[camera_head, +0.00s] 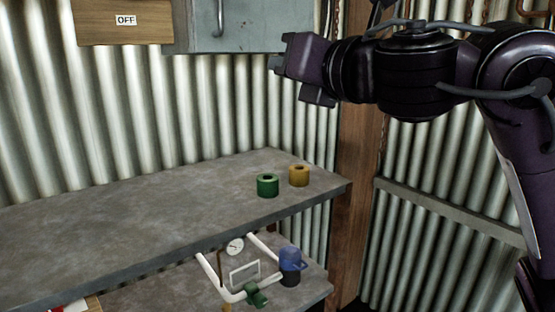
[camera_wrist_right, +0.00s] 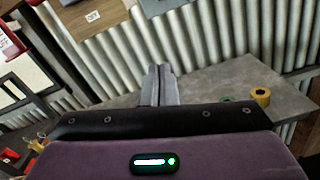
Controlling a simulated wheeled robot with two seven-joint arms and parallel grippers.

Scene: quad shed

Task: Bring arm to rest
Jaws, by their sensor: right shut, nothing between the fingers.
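My right arm comes in from the right in the head view and is raised above the shelf. Its right gripper (camera_head: 278,64) points left, in front of the wall by the grey cabinet. In the right wrist view the right gripper's fingers (camera_wrist_right: 159,72) are together with nothing between them. My left gripper is not in view.
A grey shelf (camera_head: 120,222) bears a green ring (camera_head: 267,186) and a yellow ring (camera_head: 299,176). Below are white pipes with a gauge (camera_head: 235,246) and a blue-topped container (camera_head: 290,259). A wooden board marked OFF (camera_head: 95,28) and a grey cabinet (camera_head: 255,30) hang on the corrugated wall.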

